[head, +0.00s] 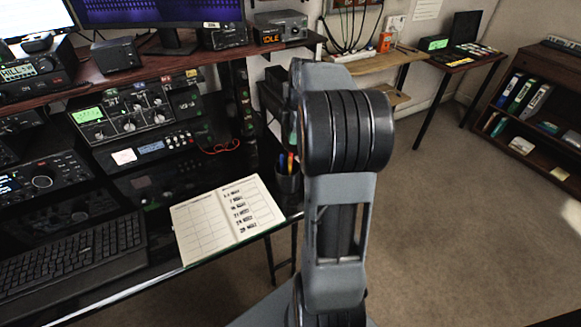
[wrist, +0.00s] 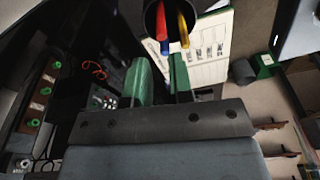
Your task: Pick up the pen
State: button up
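In the head view, a dark pen cup (head: 288,187) stands at the right edge of the black desk, by the open notebook. Several pens (head: 289,163), with red, blue and yellow showing, stick up from it. In the wrist view, the cup (wrist: 150,22) is at the top, with a red pen (wrist: 160,22) and a yellow pen (wrist: 183,29) showing; a blue end is between them. My gripper (wrist: 161,70) has two green fingers apart, with an empty gap below the pen ends. In the head view my arm hides most of the gripper.
The notebook (head: 228,217) lies left of the cup, with a keyboard (head: 70,254) beyond it. Radio gear (head: 137,109) and a raised shelf (head: 150,71) crowd the desk's back. Open carpet (head: 450,200) lies to the right, before a bookcase (head: 535,118).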

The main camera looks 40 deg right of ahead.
aim_at(291, 153)
jog(key=shift+a+f, duration=0.2)
jog(key=shift+f, duration=1.2)
jog(key=shift+a+f, duration=0.2)
jog(key=shift+f, duration=1.2)
jog(key=shift+c, duration=0.5)
grip_shut()
